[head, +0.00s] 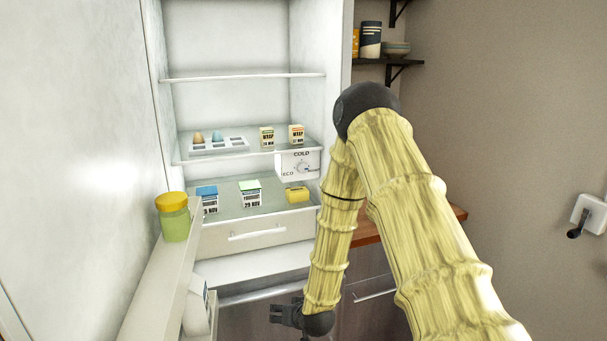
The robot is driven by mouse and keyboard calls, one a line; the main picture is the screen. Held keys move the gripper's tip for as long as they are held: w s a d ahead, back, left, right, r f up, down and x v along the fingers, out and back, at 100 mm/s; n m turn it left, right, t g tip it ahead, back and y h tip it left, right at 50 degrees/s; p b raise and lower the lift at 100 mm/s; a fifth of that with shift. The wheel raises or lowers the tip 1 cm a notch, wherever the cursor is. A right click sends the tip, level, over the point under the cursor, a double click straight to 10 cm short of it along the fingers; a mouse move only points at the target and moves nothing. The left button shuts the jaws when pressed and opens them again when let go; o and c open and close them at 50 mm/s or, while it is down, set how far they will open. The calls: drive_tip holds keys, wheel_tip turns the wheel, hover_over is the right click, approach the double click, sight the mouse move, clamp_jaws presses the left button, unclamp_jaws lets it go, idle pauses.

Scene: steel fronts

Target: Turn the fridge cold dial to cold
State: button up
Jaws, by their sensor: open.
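The cold dial (302,168) is a small round knob on a white box under the middle shelf, at the right inside the open fridge. COLD is printed above it, ECO at its lower left, and a small unreadable word at its right. The knob's pointer is too small to read for certain. My gripper (283,314) is dark and open, at the bottom of the view. It is well below the dial and apart from it, in front of the lower fronts. Its fingertips are small and partly hard to make out.
The fridge door (160,282) stands open at the left with a yellow-lidded jar (174,217) on it. Small cartons and a yellow tub (296,194) stand below the dial. An egg tray (218,145) and two cartons (281,134) stand on the shelf above. A wooden counter (365,235) is at the right.

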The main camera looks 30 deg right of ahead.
drive_tip(key=w+d+r+m+t+h, duration=0.1)
drive_tip(key=w+d+r+t, duration=0.1)
drive_tip(key=w+d+r, duration=0.5)
drive_tip(key=w+d+r+m+t, duration=0.2)
drive_tip(key=w+d+r, duration=0.15)
drive_tip(key=r, duration=0.45)
drive_tip(key=m+t+h, duration=0.2)
drive_tip(key=t+h, duration=0.1)
drive_tip(key=t, duration=0.1)
approach(304, 170)
drive_tip(key=shift+p+x, duration=1.4)
drive_tip(key=shift+x, duration=2.85)
drive_tip(key=c, duration=1)
